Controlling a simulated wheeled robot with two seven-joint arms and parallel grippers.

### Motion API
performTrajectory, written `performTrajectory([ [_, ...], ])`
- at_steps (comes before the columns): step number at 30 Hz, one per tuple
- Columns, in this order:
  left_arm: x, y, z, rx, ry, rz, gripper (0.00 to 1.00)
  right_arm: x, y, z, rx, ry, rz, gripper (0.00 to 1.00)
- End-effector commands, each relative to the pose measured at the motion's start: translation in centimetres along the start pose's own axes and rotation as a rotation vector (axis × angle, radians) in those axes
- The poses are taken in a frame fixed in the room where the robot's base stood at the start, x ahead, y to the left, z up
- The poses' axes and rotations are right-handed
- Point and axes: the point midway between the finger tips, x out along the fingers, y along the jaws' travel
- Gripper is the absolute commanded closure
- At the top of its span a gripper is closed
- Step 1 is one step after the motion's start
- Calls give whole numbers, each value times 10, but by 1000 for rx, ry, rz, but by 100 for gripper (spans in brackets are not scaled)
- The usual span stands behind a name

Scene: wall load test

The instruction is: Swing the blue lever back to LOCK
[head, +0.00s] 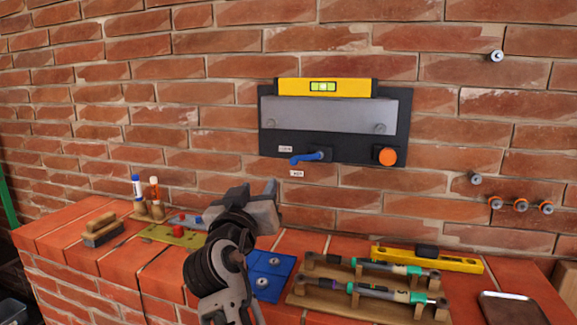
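The blue lever (305,158) is mounted at the lower edge of a dark wall panel (345,151). Its handle points left and slightly down from a dark pivot. One small white label (286,149) sits above left of the handle, and another label (297,173) is below it on the brick. Their text is too small to read. My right gripper (258,190) is below and left of the lever, apart from it, in front of the wall. Its fingers look spread with nothing between them. My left gripper is not in view.
An orange knob (387,156) is right of the lever. A yellow level (325,87) tops the panel. The brick ledge holds a blue plate (270,270), a wooden rack (365,304) of tools, another yellow level (430,258) and a brush (102,232). Wall bolts (521,205) are at right.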

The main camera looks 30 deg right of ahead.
Motion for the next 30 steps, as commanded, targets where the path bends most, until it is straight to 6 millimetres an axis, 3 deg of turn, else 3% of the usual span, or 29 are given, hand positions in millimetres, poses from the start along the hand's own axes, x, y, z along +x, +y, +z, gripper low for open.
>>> performTrajectory([
  [6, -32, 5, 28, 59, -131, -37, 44, -9, 22, -7, 188, -134, 105, 61],
  [11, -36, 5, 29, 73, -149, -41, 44, 4, 25, -5, 205, -147, 117, 61],
  [24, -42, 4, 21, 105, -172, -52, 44, 96, 35, 8, 200, -145, 115, 61],
  [30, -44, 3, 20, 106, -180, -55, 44, 129, 37, 15, 201, -145, 114, 61],
])
